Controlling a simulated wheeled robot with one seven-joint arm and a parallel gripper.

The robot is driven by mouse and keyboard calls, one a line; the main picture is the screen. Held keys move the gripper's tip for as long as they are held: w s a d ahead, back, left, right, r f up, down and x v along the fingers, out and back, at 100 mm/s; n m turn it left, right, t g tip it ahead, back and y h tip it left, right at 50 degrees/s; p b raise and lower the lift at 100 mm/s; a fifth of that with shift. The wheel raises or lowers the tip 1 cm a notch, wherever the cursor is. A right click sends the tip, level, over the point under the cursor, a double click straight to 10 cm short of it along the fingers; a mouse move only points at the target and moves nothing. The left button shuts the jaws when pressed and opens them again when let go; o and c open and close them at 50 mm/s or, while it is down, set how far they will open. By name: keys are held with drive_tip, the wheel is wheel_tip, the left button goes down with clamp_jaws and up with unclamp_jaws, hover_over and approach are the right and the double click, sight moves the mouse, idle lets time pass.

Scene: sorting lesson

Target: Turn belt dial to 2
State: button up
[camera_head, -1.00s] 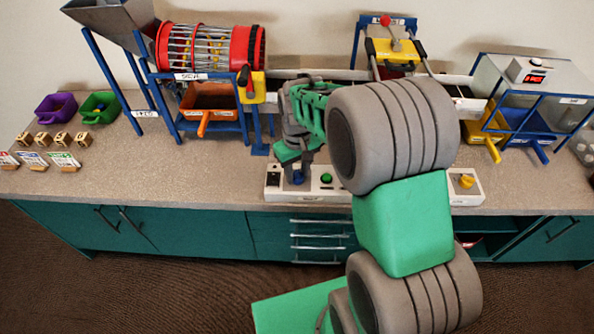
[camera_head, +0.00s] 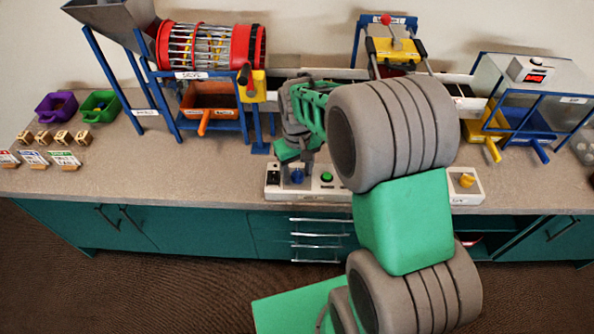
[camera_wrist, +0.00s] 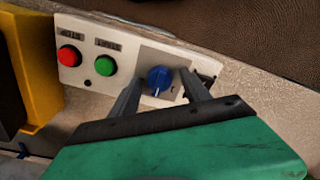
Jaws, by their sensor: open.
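A blue dial (camera_head: 297,176) sits on the white control panel (camera_head: 312,191) at the front edge of the counter. In the wrist view the blue dial (camera_wrist: 160,80) has a pale pointer line aimed towards the bottom of the picture. My gripper (camera_wrist: 161,82) is open, with one finger on each side of the dial. I cannot tell whether the fingers touch it. In the head view my gripper (camera_head: 297,164) is over the dial. The dial's markings are too small or hidden to read.
A green button (camera_wrist: 105,65) and a red button (camera_wrist: 69,56) sit beside the dial on the panel. The sieve drum (camera_head: 210,46) and blue frames stand behind. My arm covers the panel's middle.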

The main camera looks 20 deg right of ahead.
sight(297, 171)
wheel_tip(297, 171, up, 8)
drive_tip(key=shift+f, duration=0.1)
idle(0.5)
drive_tip(key=shift+w+f+m, duration=0.2)
drive_tip(key=shift+f+m, duration=0.05)
drive_tip(key=shift+m, duration=0.25)
drive_tip(key=s+f+m+p, duration=0.1)
drive_tip(key=s+f+p, duration=0.1)
drive_tip(key=s, duration=1)
wheel_tip(297, 171, up, 13)
drive_tip(key=s+t+p, duration=0.2)
drive_tip(key=t+p, duration=0.1)
drive_tip(key=p, duration=0.1)
drive_tip(key=shift+s+a, duration=0.2)
drive_tip(key=shift+a, duration=0.1)
